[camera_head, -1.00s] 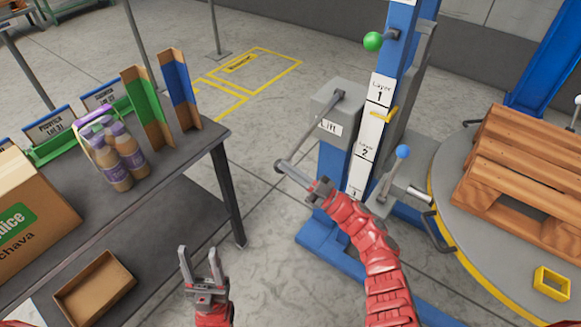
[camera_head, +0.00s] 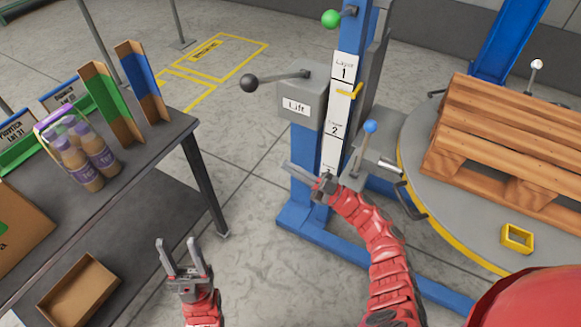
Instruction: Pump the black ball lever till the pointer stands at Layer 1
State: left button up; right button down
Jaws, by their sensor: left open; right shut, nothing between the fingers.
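The black ball lever (camera_head: 250,82) sticks out to the left from the grey Lift box (camera_head: 297,108), close to level. The yellow pointer (camera_head: 349,92) stands on the white layer scale, just below the Layer 1 marking (camera_head: 344,68) and above the Layer 2 marking (camera_head: 335,129). My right gripper (camera_head: 291,166) is shut and empty. In the picture it is below the Lift box, in front of the blue post, apart from the lever. My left gripper (camera_head: 180,243) is open and empty beside the table. The lowest part of the scale is partly hidden by my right gripper.
A green ball handle (camera_head: 331,19) is higher on the post, and a blue ball lever (camera_head: 370,127) lower right. A wooden pallet (camera_head: 510,135) lies on the round turntable (camera_head: 425,185). The dark table (camera_head: 150,140) at left holds bottles and dividers. Floor left of the lever is clear.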

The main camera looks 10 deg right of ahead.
notch_tip(320, 180, up, 22)
jog(key=w+d+m+t+h+p, duration=0.2)
jog(key=m+t+h+p, duration=0.3)
jog(key=m+p, duration=0.9)
jog(key=t+p, duration=0.2)
jog(key=p, duration=0.5)
jog(key=shift+w+f, duration=0.15)
jog(key=shift+w, duration=0.15)
jog(key=p+x, duration=0.4)
jog(key=x, duration=0.6)
jog(key=shift+s+a+f+p, duration=0.15)
jog(key=shift+a+f, duration=0.1)
jog(key=shift+f, duration=0.4)
jog(key=shift+s+a+f+p, duration=0.1)
jog(key=shift+a+f+p, duration=0.15)
jog(key=shift+f, duration=0.4)
jog(key=shift+s+a+f+p, duration=0.1)
jog(key=shift+a+f, duration=0.2)
jog(key=shift+f, duration=0.35)
